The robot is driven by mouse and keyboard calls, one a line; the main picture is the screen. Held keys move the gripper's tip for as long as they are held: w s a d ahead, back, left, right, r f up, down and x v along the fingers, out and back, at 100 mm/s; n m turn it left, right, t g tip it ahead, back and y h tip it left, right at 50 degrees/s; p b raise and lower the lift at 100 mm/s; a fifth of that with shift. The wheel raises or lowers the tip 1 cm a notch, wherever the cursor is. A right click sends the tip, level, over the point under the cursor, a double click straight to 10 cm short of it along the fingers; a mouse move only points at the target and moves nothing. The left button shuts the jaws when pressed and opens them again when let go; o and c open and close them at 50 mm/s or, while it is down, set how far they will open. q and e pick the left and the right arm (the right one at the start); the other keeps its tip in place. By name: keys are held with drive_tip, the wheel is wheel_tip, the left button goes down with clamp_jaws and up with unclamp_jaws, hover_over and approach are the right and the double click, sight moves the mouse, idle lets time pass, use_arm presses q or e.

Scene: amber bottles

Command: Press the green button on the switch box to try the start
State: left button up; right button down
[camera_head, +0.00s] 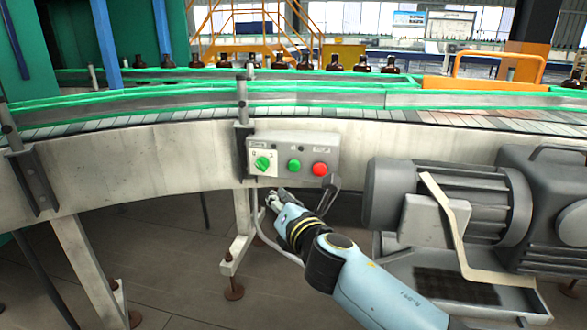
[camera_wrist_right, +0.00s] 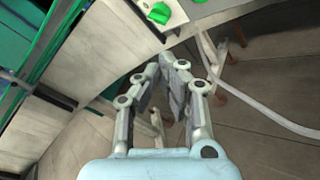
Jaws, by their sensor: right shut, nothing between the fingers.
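The grey switch box (camera_head: 293,156) is fixed to the side of the conveyor. On its face are a green rotary knob (camera_head: 262,163) at the left, the green button (camera_head: 294,165) in the middle and a red button (camera_head: 320,169) at the right. My right gripper (camera_head: 274,197) is shut and empty, just below the box and apart from it. In the right wrist view, the gripper (camera_wrist_right: 170,62) shows its fingertips together, with the green knob (camera_wrist_right: 160,13) above them and part of the green button (camera_wrist_right: 199,1) at the top edge. My left gripper is not in view.
A large grey motor (camera_head: 430,200) stands right of the box. A pale cable (camera_wrist_right: 240,95) runs below the box. Amber bottles (camera_head: 335,62) stand on the conveyor behind.

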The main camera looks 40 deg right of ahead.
sight(294, 166)
drive_tip(key=shift+w, duration=0.1)
drive_tip(key=w+d, duration=0.5)
drive_tip(key=d, duration=0.1)
drive_tip(key=shift+w+d+b, duration=0.25)
drive_tip(key=shift+d+b, duration=0.1)
drive_tip(key=shift+w, duration=0.1)
idle(1.3)
drive_tip(key=shift+w+d, duration=0.2)
drive_tip(key=shift+d, duration=0.1)
drive_tip(key=shift+w+d, duration=0.3)
drive_tip(key=shift+d, duration=0.1)
idle(0.8)
drive_tip(key=shift+a, duration=0.1)
drive_tip(key=shift+s+a, duration=0.6)
drive_tip(key=shift+a, duration=0.05)
